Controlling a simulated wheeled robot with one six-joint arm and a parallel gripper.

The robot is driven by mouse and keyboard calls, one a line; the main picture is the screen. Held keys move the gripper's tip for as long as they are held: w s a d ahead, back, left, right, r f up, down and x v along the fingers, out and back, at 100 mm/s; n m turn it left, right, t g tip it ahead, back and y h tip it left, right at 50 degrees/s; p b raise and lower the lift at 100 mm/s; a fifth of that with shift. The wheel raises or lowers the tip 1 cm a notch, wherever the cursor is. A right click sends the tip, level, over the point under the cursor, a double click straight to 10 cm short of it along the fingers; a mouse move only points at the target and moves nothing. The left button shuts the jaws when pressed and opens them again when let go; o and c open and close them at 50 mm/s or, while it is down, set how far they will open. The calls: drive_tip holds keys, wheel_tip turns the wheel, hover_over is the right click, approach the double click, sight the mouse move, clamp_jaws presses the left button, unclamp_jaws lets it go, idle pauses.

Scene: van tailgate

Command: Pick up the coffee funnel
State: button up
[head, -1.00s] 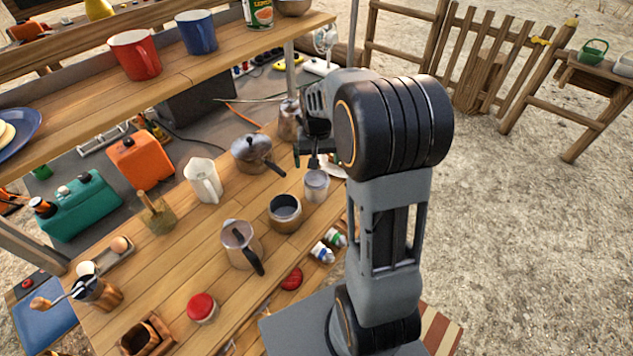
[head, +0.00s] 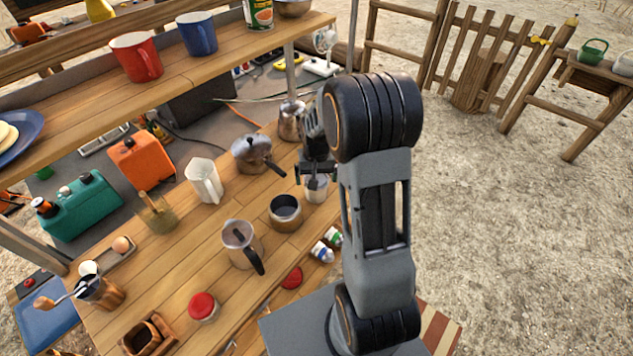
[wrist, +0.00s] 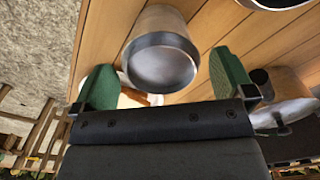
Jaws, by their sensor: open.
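The coffee funnel, which I take to be the small silvery metal piece (head: 317,188), stands on the wooden counter near its right edge. In the head view my gripper (head: 315,175) is just over it and hides much of it. In the wrist view the funnel (wrist: 161,62) shows as a metal cylinder with a wide round rim facing me. It appears between the two green fingertips of my open gripper (wrist: 166,78), with a visible gap on each side. I cannot tell how far the fingers reach down beside it.
A metal pot base (head: 285,213) stands close to the left of the funnel. A lidded pot (head: 255,154) and a moka pot (head: 292,121) stand behind. A jug with a black handle (head: 242,246) is nearer. The upper shelf (head: 180,80) overhangs the back.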

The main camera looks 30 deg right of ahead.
drive_tip(key=shift+c, duration=0.5)
drive_tip(key=c, duration=1)
drive_tip(key=shift+r, duration=0.1)
